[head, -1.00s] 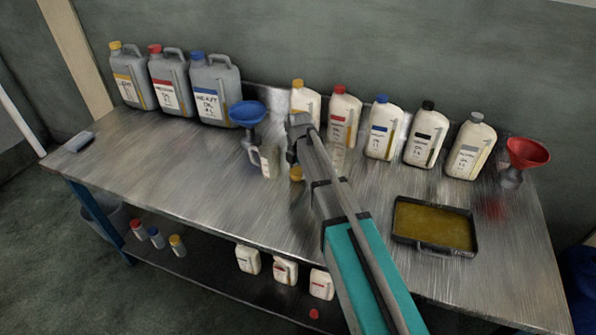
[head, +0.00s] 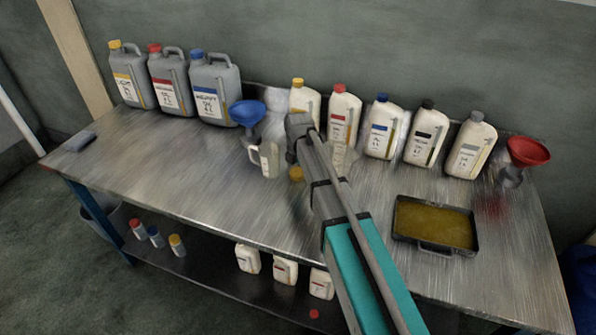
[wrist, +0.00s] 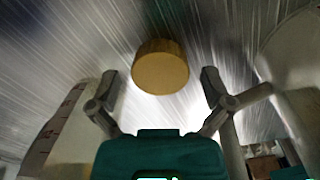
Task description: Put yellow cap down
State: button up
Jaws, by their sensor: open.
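The yellow cap (head: 296,174) rests on the metal bench top, left of my arm in the head view. In the wrist view the yellow cap (wrist: 160,68) lies beyond my gripper (wrist: 158,88), centred between its two spread fingers and touching neither. My gripper is open and empty. In the head view my arm hides the fingers.
A clear measuring jug (head: 265,158) stands left of the cap, near a blue funnel (head: 247,113). White bottles (head: 342,117) line the back. A tray of yellow liquid (head: 434,222) sits at right. The bench front left is clear.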

aim_at(298, 172)
notch_tip(298, 172, up, 13)
jog(key=p, duration=1.2)
jog(key=shift+p, duration=0.35)
jog(key=shift+s+d+f, duration=0.1)
dwell(0.5)
